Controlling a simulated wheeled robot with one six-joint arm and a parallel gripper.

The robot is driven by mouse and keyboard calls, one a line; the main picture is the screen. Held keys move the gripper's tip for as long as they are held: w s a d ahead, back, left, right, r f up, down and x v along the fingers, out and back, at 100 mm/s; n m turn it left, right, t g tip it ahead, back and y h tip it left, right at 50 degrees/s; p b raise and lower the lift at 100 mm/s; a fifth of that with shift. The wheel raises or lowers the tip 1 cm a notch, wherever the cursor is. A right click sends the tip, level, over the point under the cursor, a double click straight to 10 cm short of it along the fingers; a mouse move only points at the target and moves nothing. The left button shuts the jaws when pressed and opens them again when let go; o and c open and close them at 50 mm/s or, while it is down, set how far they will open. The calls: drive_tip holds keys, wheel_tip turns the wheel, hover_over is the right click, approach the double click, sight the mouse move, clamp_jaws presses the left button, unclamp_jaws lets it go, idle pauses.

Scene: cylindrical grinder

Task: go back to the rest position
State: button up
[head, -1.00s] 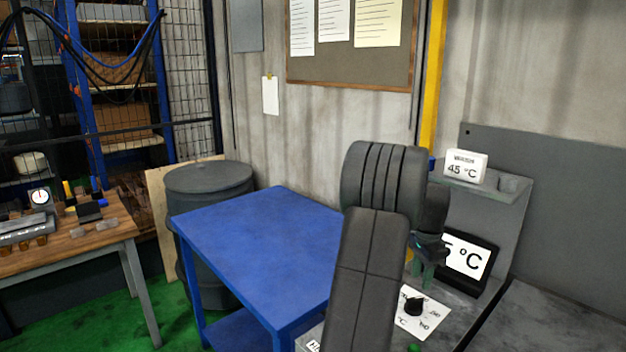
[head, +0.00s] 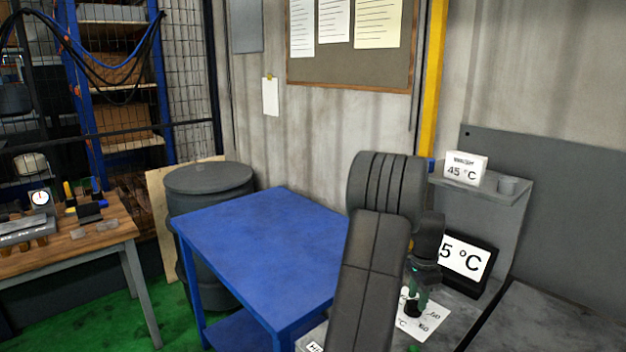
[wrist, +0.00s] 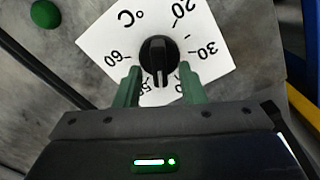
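My gripper (head: 417,298) is low over the dial panel at the lower right of the head view, pointing down. In the wrist view its two green fingers (wrist: 158,72) are apart, one on each side of the black knob (wrist: 158,52). I see no clear grip on the knob. The knob sits on a white dial card (wrist: 100,38) marked in °C, with 20, 30 and 60 readable; the part near the fingers is hidden. The card also shows in the head view (head: 432,322).
A green button (wrist: 45,14) lies beside the card. The blue table (head: 262,250) is bare.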

drive_tip(key=shift+f, duration=0.3)
drive_tip(key=n, duration=0.4)
drive_tip(key=shift+w, duration=0.1)
drive_tip(key=shift+a+n+p, duration=0.1)
drive_tip(key=shift+n+p, duration=0.2)
drive_tip(key=shift+n, duration=1.9)
